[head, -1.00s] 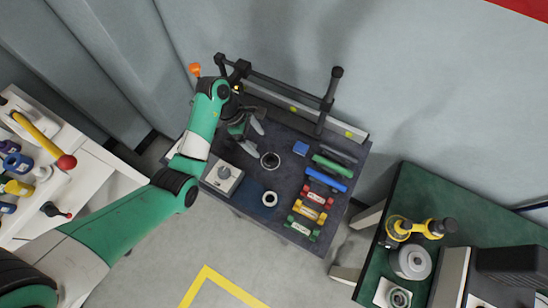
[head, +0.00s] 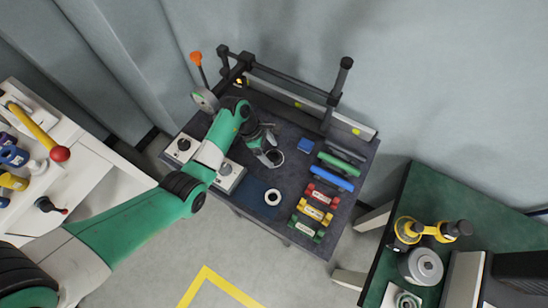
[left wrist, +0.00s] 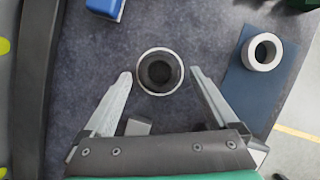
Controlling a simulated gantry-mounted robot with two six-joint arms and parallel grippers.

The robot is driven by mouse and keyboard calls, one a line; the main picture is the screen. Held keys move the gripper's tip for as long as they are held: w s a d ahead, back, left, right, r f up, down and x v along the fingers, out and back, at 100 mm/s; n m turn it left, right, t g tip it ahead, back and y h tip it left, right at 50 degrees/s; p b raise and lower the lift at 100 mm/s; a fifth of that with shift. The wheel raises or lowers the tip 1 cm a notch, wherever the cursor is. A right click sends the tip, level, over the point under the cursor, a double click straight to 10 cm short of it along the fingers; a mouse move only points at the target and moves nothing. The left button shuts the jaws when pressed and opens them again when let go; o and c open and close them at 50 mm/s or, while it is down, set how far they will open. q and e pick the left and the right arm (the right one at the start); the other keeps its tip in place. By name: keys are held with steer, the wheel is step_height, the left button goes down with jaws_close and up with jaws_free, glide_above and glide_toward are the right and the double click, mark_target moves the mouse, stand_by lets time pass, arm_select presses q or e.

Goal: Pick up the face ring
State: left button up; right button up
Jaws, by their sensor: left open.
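A silver-rimmed ring with a dark centre (left wrist: 160,71) lies on the dark worktop, and in the head view it shows at the left fingertips (head: 275,157). A thicker pale ring (head: 273,196) lies on a blue mat and also shows in the left wrist view (left wrist: 262,52). I cannot tell by name which of the two is the face ring. My left gripper (left wrist: 160,76) is open, one finger on each side of the silver-rimmed ring, with gaps visible on both sides. Its height above the worktop is unclear. My right gripper is out of view.
A blue block (head: 305,145) lies beyond the silver-rimmed ring. Green, blue, red and yellow pieces (head: 319,195) stand in a row to the right. A dark rail frame (head: 290,84) edges the back. Grey box units (head: 228,178) are at the left.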

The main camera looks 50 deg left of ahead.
arm_select(q)
steer(key=shift+x, duration=0.8)
jaws_close()
steer(key=shift+r, duration=0.15)
